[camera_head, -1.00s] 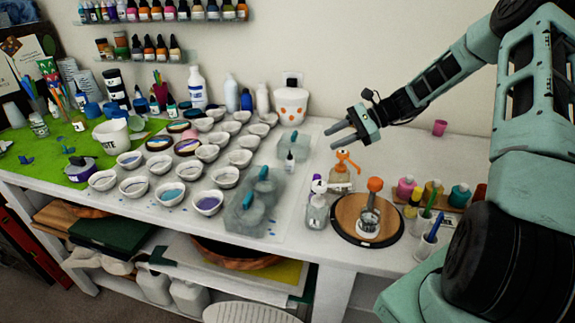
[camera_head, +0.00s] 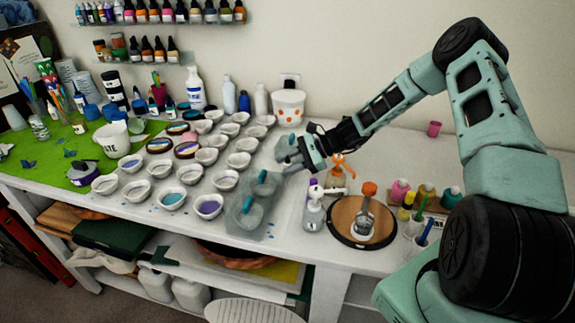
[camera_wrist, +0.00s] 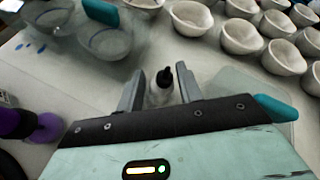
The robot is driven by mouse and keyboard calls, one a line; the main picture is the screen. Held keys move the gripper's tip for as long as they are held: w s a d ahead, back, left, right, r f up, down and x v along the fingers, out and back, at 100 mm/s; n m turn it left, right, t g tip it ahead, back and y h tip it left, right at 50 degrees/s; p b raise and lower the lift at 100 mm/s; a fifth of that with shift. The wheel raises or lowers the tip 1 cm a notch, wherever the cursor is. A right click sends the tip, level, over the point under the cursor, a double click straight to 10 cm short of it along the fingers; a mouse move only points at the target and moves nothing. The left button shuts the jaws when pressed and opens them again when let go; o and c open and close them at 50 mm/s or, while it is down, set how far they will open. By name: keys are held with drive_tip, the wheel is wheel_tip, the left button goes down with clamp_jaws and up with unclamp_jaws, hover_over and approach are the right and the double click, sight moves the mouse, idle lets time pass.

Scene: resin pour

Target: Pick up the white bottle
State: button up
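The small white bottle (camera_wrist: 159,95) with a black dropper cap stands upright on the table in the wrist view. My gripper (camera_wrist: 158,73) is open, with one finger on each side of the bottle. Small gaps seem to show between the fingers and the bottle. In the head view my gripper (camera_head: 284,156) is low over the table, right of the bowls, and hides the bottle.
A translucent tray with teal-handled covers (camera_head: 246,208) lies just in front. Rows of white bowls (camera_head: 224,180) fill the left. A clear pump bottle (camera_head: 314,214) and a round wooden turntable (camera_head: 347,211) stand to the right. A white tub (camera_head: 288,107) stands behind.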

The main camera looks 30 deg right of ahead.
drive_tip(key=shift+x, duration=0.9)
drive_tip(key=shift+c, duration=0.4)
drive_tip(key=c, duration=0.6)
drive_tip(key=shift+c, duration=0.3)
drive_tip(key=shift+r, duration=0.15)
clamp_jaws()
wheel_tip(320, 180, up, 10)
drive_tip(key=b, duration=0.1)
drive_tip(key=shift+b, duration=0.4)
